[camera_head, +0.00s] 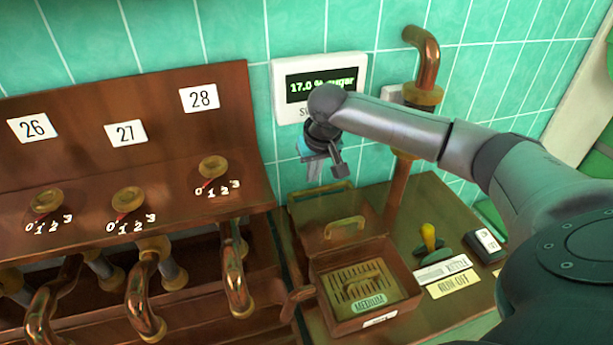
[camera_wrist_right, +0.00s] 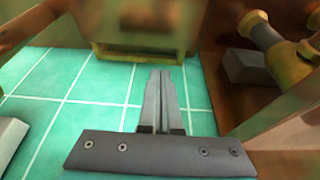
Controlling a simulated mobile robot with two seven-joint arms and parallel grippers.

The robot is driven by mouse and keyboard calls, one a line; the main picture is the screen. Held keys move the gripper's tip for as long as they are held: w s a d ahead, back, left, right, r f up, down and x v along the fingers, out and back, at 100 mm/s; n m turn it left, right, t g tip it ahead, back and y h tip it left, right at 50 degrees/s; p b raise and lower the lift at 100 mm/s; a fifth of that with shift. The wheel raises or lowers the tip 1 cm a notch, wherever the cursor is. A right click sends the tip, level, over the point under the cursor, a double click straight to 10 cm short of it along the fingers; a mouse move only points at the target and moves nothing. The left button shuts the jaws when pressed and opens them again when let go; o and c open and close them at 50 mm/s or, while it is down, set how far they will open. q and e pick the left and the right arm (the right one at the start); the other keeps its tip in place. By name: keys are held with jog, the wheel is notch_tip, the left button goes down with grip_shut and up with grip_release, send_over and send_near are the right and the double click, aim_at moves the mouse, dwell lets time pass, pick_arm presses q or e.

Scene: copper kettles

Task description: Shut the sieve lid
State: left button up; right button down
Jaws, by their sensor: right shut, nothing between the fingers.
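The sieve box (camera_head: 318,272) is a brown, copper-coloured box on the counter, with a slotted brass insert marked MEDIUM (camera_head: 368,300) inside. Its lid (camera_head: 312,222) stands open at the back of the box, toward the tiled wall, with a brass handle (camera_head: 345,226) on it. My right gripper (camera_head: 338,172) is just above and behind the lid's upper edge in the head view; whether it touches the lid I cannot tell. Its fingers (camera_wrist_right: 160,75) are shut and empty in the wrist view. My left gripper is not in view.
A sugar display (camera_head: 318,80) hangs on the wall behind my right arm. A copper pipe (camera_head: 426,62) runs down right of the lid. A yellow-handled lever (camera_head: 428,237) and a switch (camera_head: 485,244) stand right of the box. Numbered dial panels (camera_head: 130,165) fill the left.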

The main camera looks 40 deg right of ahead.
jog(key=b+x, duration=0.1)
jog(key=x, duration=0.7)
jog(key=shift+f, duration=0.15)
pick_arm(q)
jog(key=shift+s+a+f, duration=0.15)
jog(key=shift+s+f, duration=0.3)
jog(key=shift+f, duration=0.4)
